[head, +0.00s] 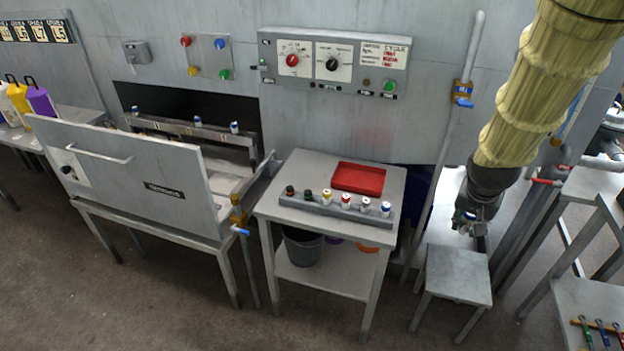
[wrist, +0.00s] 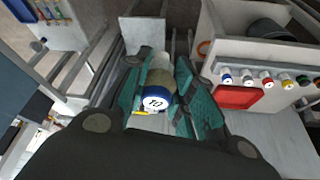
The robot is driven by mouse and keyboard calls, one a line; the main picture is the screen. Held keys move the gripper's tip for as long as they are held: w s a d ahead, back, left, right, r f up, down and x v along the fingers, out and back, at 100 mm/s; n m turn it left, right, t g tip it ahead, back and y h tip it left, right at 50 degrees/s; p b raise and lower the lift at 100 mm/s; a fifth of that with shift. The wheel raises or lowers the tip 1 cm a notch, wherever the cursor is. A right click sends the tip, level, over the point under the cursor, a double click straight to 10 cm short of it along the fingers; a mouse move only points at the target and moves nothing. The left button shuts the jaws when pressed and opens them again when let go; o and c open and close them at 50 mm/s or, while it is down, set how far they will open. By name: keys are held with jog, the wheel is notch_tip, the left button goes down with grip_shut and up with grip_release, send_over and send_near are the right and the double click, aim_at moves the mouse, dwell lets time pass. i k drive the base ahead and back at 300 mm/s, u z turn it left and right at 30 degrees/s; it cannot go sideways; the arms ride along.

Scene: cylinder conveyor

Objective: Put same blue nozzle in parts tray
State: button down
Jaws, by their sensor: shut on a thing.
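My gripper (head: 472,219) hangs at the right in the head view, above a small grey stool (head: 456,276). In the wrist view the teal fingers (wrist: 157,86) are shut on a nozzle (wrist: 155,101) with a blue band and a white, marked end. The nozzle shows only small in the head view. A red tray (head: 358,178) lies on the grey table to the left of my gripper; it looks empty. It also shows in the wrist view (wrist: 235,97), right of the fingers.
A rack (head: 312,207) with several capped nozzles stands along the table's front edge, before the red tray. A vertical pipe with a blue-handled valve (head: 463,97) rises between table and stool. A bin (head: 302,247) sits below the table. A machine with several nozzles is at left.

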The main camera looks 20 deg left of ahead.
aim_at(359, 181)
jog(key=u, duration=1.05)
jog(key=i, duration=1)
jog(key=z, duration=0.05)
